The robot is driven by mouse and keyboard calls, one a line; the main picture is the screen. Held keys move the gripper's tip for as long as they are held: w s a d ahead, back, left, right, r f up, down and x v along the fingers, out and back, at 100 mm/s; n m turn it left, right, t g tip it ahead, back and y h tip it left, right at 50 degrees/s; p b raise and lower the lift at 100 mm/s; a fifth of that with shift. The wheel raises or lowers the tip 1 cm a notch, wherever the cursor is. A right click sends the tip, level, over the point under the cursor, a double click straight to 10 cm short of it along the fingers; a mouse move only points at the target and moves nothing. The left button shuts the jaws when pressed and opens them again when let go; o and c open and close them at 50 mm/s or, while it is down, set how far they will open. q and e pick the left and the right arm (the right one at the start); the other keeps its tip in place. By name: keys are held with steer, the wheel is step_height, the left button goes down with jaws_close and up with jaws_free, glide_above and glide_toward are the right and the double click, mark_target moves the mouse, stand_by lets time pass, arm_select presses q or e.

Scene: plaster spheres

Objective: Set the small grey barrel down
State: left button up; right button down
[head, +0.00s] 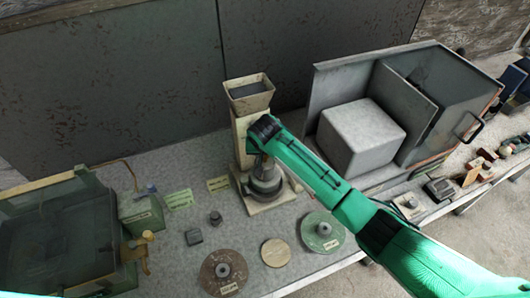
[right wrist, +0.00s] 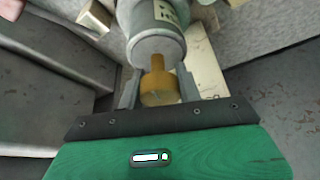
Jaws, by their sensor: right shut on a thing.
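The small grey barrel shows in the right wrist view (right wrist: 156,42) as a grey rounded cylinder with a pale label and a brass-coloured knob on its near end. My right gripper (right wrist: 160,72) is shut on it, with one dark finger on each side; the fingertips are partly hidden by the barrel. In the head view my right arm reaches in from the lower right, and the gripper (head: 264,168) is low over the cream base of the hopper stand (head: 252,92). I cannot tell whether the barrel touches the base. My left gripper is not in view.
A brown disc (head: 209,280), a wooden disc (head: 275,252) and a green disc (head: 338,239) lie along the table's front. Two small dark weights stand behind them. A pale block (head: 352,140) sits in a metal enclosure (head: 335,72) at right. A glass-sided case (head: 60,235) stands at left.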

steer(key=shift+f+b, duration=0.5)
steer(key=shift+f, duration=0.55)
steer(key=c, duration=0.9)
jaws_free()
steer(key=shift+r+p, duration=0.85)
steer(key=shift+r, duration=1.15)
